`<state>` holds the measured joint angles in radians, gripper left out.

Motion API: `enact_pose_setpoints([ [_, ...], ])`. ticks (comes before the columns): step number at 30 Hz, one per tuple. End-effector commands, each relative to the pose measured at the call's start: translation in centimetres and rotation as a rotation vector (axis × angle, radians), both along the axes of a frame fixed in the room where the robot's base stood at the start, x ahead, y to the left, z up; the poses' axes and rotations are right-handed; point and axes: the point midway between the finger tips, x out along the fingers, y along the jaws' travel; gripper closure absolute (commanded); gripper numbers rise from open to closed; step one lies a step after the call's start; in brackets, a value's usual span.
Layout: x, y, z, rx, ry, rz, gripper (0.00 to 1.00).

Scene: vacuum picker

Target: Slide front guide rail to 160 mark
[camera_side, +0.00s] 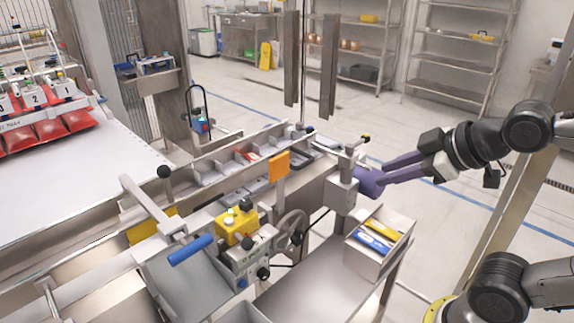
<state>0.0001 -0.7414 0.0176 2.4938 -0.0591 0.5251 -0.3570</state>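The front guide rail (225,213) appears to be the long metal rail along the near side of the tray channel, with an orange plate (279,166) standing on it. A grey clamp block (341,194) with an upright post and dark knob stands at its right end. My gripper (372,182) reaches in from the right. Its long purple fingers end right at the block's right side. Whether they touch or grasp it I cannot tell, as the fingertips blend together there. No scale or 160 mark is legible.
A yellow unit (236,225) and a handwheel (291,231) sit in front of the rail. A metal bin (380,243) with blue and yellow items stands below my gripper. Grey trays (206,174) line the channel. Red packs (50,128) hang at far left. Open floor lies behind.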

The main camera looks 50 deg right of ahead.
Motion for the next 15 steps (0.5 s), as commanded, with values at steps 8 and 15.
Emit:
enact_pose_setpoints([
  [8,8.5,-1.0,3.5,-0.449,-0.309,0.259,0.72],
  [15,14.1,-1.7,3.6,-0.825,-0.487,0.432,0.72],
])
